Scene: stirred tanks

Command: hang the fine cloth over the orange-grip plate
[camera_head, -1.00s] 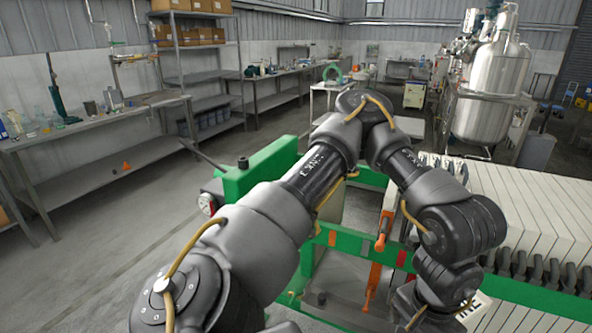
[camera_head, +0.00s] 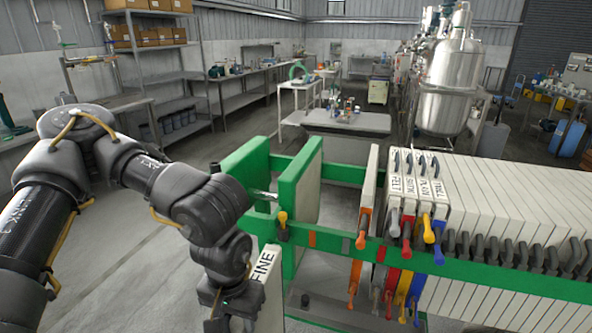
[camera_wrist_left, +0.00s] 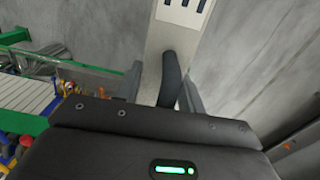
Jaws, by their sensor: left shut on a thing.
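The fine cloth (camera_head: 268,290) is a pale panel marked FINE. It hangs upright from my left gripper (camera_head: 226,308), left of the green press end. In the left wrist view, my left gripper (camera_wrist_left: 162,88) is shut on the black handle of the fine cloth (camera_wrist_left: 175,32). The orange-grip plate (camera_head: 369,180) stands upright in the press, apart from the pack on its right; its orange grip (camera_head: 361,240) sticks out at the front rail. My gripper is well left of this plate. The lower part of the cloth is out of frame. My right gripper is not in view.
Labelled cloths FELT, SATIN, PLAIN and TWILL (camera_head: 434,165) hang at the near end of the plate pack, above grey, red, yellow and blue grips. The green press rail (camera_head: 500,285) runs along the front. A gap separates the green end plate (camera_head: 301,185) from the orange-grip plate.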

